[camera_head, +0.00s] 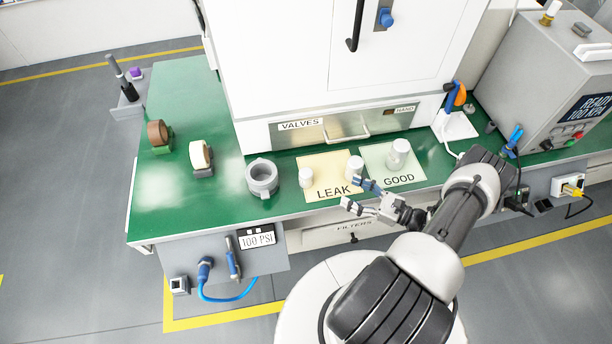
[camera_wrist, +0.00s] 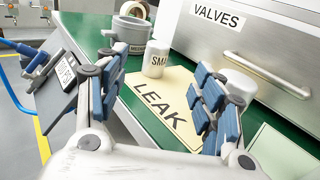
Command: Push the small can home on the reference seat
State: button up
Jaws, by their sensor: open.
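A white can lettered "SMA", the rest cut off by the curve, is the small can (camera_wrist: 156,58); it stands upright at the left edge of the yellow LEAK mat. It also shows in the head view (camera_head: 306,178). My gripper (camera_head: 352,194) is open at the front edge of the LEAK mat, right of the small can. In the wrist view its blue-padded fingers (camera_wrist: 150,82) are spread wide with nothing between them, and the can stands beyond the gap. No part is clearly marked as the reference seat; I cannot tell whether one lies under the small can.
A second white can (camera_head: 355,167) is on the LEAK mat's right side, close to my gripper. A taller white can (camera_head: 398,153) stands on the GOOD mat. The green bench (camera_head: 225,200) is clear at front left.

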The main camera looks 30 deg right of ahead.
jog(key=b, duration=0.1)
send_near(306, 172)
jog(key=x, duration=0.4)
jog(key=shift+w+a+r, duration=0.25)
jog(key=shift+w, duration=0.05)
jog(key=shift+f+b+x, duration=0.2)
jog(key=shift+b+x, duration=0.15)
jog(key=shift+x, duration=0.95)
jog(key=shift+f+b+x, duration=0.15)
jog(key=shift+b+x, duration=0.15)
jog(key=shift+x, duration=1.05)
jog(key=shift+c, duration=0.3)
jog(key=c, duration=1.2)
jog(key=shift+r, duration=0.1)
